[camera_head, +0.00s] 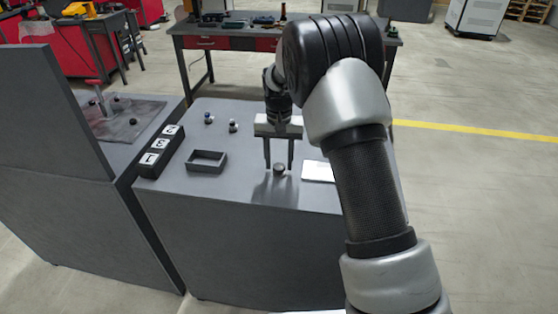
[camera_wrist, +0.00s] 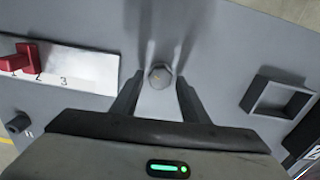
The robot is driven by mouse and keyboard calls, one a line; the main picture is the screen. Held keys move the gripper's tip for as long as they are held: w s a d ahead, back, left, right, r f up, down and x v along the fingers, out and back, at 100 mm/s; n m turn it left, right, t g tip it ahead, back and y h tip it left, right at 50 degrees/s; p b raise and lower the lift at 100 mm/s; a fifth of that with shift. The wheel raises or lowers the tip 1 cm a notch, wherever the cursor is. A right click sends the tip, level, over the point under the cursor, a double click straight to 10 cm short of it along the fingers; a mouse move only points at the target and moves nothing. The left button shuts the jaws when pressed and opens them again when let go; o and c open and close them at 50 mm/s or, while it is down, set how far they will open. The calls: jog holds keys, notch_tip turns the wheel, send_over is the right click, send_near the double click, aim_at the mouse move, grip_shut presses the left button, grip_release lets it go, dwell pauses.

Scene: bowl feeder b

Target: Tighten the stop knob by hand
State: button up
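A small round dark knob (camera_head: 279,169) sits on the grey bench top (camera_head: 235,185) near its front edge. The fingers hold nothing, and a gap shows between each finger and the knob in the wrist view. I cannot tell how far the fingertips are above the bench. Another small dark knob (camera_wrist: 18,124) shows at the left edge of the wrist view.
A white plate (camera_wrist: 90,75) marked with numbers carries a red lever (camera_wrist: 26,58). An open dark tray (camera_head: 206,168) lies left of my gripper, beside a black strip with white labels (camera_head: 160,150). Small pegs (camera_head: 233,126) stand farther back. A tall grey panel (camera_head: 55,110) rises at left.

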aim_at(279, 165)
jog(key=shift+o, duration=0.2)
notch_tip(279, 165, up, 17)
jog(key=p, duration=0.1)
jog(key=shift+r, duration=0.2)
dwell(0.4)
jog(key=s+d+r+t+p, duration=0.1)
jog(key=s+d+r+p, duration=0.15)
jog(key=s+r, duration=0.4)
jog(key=s+d+r+t+p, duration=0.1)
jog(key=s+d+r, duration=0.3)
jog(key=s+r, duration=0.25)
jog(key=s+d+t+p, duration=0.1)
jog(key=s+d, duration=0.1)
jog(key=s, duration=0.7)
jog(key=s+d+n+t+p, duration=0.1)
jog(key=s+d+t, duration=0.1)
jog(key=s, duration=0.8)
jog(key=shift+s+d+n+t+p, duration=0.2)
jog(key=shift+d+n+t+p, duration=0.15)
jog(key=shift+d, duration=0.2)
